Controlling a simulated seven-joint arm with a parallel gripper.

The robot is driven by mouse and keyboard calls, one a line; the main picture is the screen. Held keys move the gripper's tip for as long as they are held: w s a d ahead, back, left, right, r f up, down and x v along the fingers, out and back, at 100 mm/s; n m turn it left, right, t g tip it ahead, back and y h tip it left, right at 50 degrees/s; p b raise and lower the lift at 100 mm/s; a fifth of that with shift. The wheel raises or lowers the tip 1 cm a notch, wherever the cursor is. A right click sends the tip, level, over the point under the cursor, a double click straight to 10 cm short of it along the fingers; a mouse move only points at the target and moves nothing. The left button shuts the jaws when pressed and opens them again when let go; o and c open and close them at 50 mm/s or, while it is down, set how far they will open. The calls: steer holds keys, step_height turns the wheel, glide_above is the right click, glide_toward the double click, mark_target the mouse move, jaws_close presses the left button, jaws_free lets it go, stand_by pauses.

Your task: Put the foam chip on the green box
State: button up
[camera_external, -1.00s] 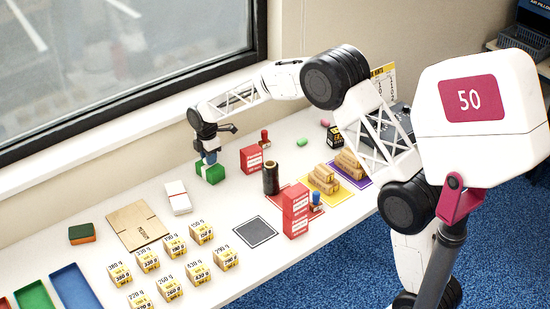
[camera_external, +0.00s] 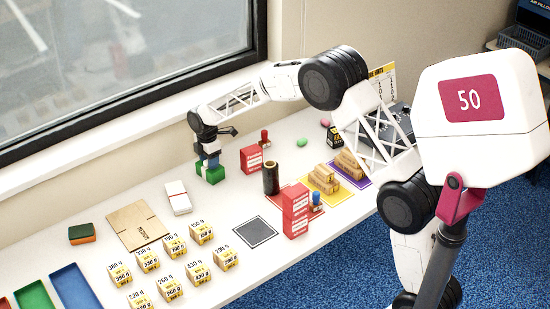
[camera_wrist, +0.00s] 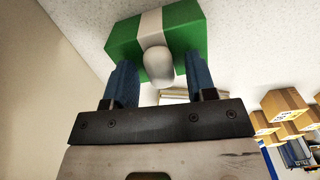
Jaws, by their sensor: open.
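The green box (camera_external: 211,174) stands on the white table under my gripper (camera_external: 209,160) in the external view. The wrist view shows the green box (camera_wrist: 187,38) with a pale band across it. A rounded white foam chip (camera_wrist: 158,66) lies at the pale band, between my two blue fingers (camera_wrist: 160,84). The fingers are apart, with a gap on both sides of the chip. The chip appears to rest on the box; the exact contact is hard to see. In the external view the chip is too small to make out clearly.
A red-and-white carton (camera_external: 251,158) and a dark cylinder (camera_external: 271,179) stand right of the box. A white pack (camera_external: 178,198) lies nearer the front left. Several weight-marked cubes (camera_external: 198,273) and a cardboard sheet (camera_external: 137,225) fill the front. A window frame (camera_external: 150,92) runs behind.

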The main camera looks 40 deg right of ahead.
step_height(320, 180, up, 12)
steer(key=shift+r, duration=0.15)
stand_by(0.7)
steer(key=shift+s+r, duration=0.1)
stand_by(0.6)
steer(key=s+d+r+m, duration=0.3)
steer(key=s+r, duration=0.2)
steer(key=s, duration=0.4)
steer(key=s+d+r+m+t, duration=0.1)
steer(key=s+d+r+m, duration=0.2)
steer(key=s, duration=0.7)
steer(key=s+d+r+m, duration=0.25)
steer(key=s+r, duration=0.35)
steer(key=s, duration=0.3)
steer(key=s+d+f+m, duration=0.1)
steer(key=s+m, duration=0.4)
steer(key=s, duration=1.1)
steer(key=s+d+f+m+t, duration=0.1)
steer(key=s+d+f+m, duration=0.1)
steer(key=s, duration=1.4)
steer(key=f+m, duration=0.1)
steer(key=m, duration=0.1)
steer(key=shift+s+f+m+t, duration=0.15)
steer(key=shift+f+m+t, duration=0.15)
steer(key=shift+m, duration=0.05)
